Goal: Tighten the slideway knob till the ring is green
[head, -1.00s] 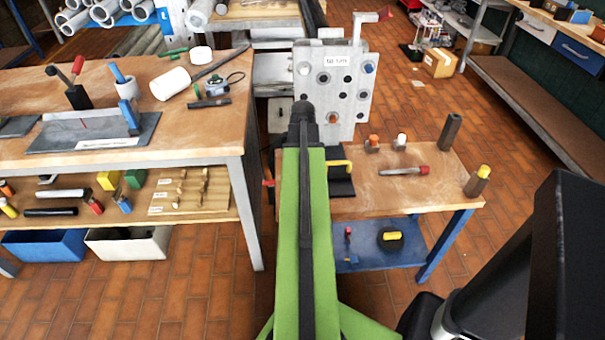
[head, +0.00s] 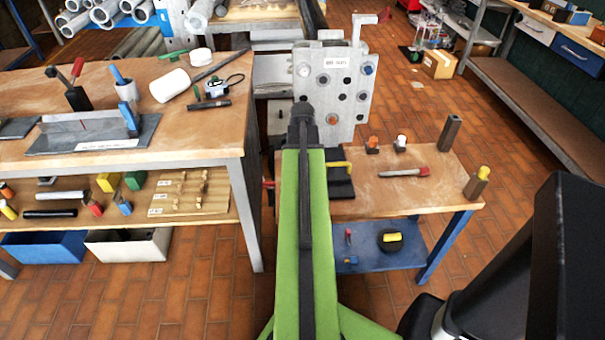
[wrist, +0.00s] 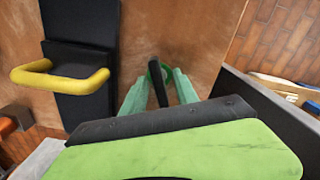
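The two pale green fingers of my gripper (wrist: 160,80) lie on either side of the dark part. I cannot tell whether they touch it. In the head view my own green arm covers the knob and the gripper.
A yellow handle on a black block (wrist: 75,80) stands left of the gripper in the wrist view. In the head view, the small bench (head: 400,195) carries a red-handled tool (head: 405,172) and several upright pieces. A metal hole plate (head: 335,95) stands behind. The large bench (head: 205,140) is left.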

